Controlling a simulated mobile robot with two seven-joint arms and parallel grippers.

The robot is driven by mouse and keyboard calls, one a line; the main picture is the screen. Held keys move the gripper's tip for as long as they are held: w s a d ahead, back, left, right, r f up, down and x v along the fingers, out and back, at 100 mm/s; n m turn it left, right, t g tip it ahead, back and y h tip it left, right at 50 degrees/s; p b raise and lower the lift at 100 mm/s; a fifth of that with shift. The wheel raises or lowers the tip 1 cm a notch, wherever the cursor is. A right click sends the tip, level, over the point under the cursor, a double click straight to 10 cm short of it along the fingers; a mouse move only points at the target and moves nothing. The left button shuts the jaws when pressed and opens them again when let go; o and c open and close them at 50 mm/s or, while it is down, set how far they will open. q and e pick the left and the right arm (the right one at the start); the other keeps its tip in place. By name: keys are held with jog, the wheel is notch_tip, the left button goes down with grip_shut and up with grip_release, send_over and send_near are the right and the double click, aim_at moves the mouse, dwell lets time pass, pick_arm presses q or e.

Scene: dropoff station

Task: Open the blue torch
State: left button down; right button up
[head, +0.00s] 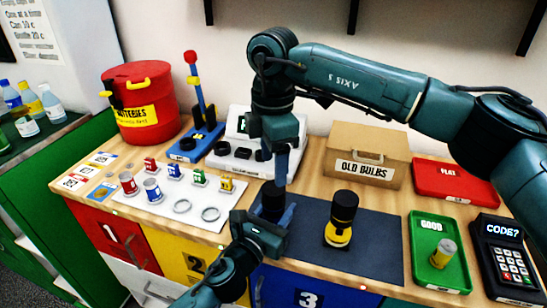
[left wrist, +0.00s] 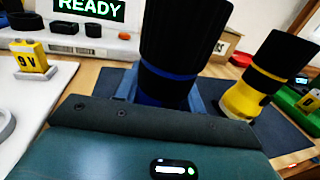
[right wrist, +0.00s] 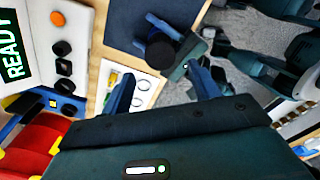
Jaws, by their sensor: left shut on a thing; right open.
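The blue torch (head: 273,197) stands upright over the left edge of the dark mat, its black body largely between the grippers. In the left wrist view the torch (left wrist: 183,45) is black with a blue band, and my left gripper (head: 272,217) is shut on it. My right gripper (head: 283,165) is directly above the torch, pointing down and open. In the right wrist view its two blue fingers are apart, and the torch's round black end (right wrist: 160,48) shows beyond them. I cannot tell whether they touch it. The torch's lower part is hidden in the head view.
A black and yellow torch (head: 341,220) stands on the dark mat (head: 378,246). To the right are a green GOOD tray (head: 425,270) and a keypad (head: 505,262). A white tray (head: 150,208) with batteries and rings lies left. An OLD BULBS box (head: 367,155) is behind.

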aim_at(273, 188)
jog(key=shift+m, duration=1.1)
jog(key=shift+f+m, duration=0.1)
jog(key=shift+m, duration=0.2)
jog(key=shift+f, duration=0.25)
notch_tip(273, 188, down, 7)
jog(key=shift+f, duration=0.2)
jog(key=shift+c, duration=0.3)
